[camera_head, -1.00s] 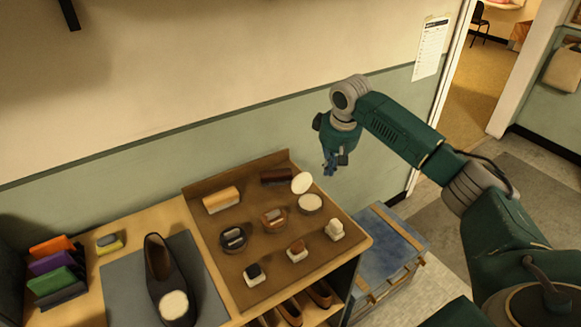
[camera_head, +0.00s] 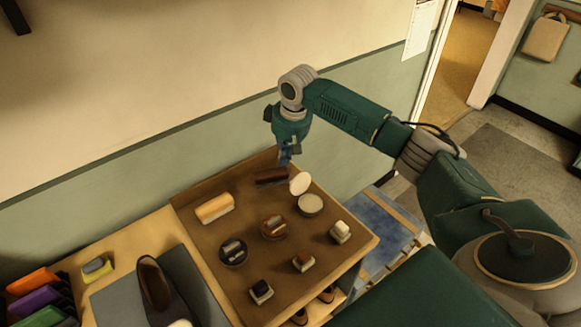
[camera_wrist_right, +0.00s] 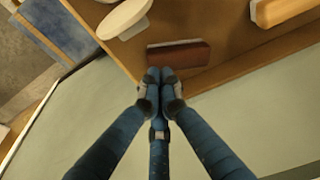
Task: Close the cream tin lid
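The cream tin (camera_head: 310,205) stands near the back right corner of the brown tray, with pale cream showing in it. Its round pale lid (camera_head: 300,183) stands tilted up at the tin's back-left edge, open. The lid also shows in the right wrist view (camera_wrist_right: 124,18), at the top left. My right gripper (camera_head: 284,160) is above the tray's back edge, behind the lid and close to a dark brown brush (camera_head: 271,175). In the right wrist view its fingertips (camera_wrist_right: 160,75) are together with nothing between them, beside the brush (camera_wrist_right: 180,54). My left gripper is out of view.
The brown tray (camera_head: 205,192) also holds a tan brush (camera_head: 215,208), two other open tins (camera_head: 233,252) (camera_head: 273,227) and several small blocks. A dark shoe (camera_head: 155,290) is on a grey mat at the left. The wall rises behind the tray.

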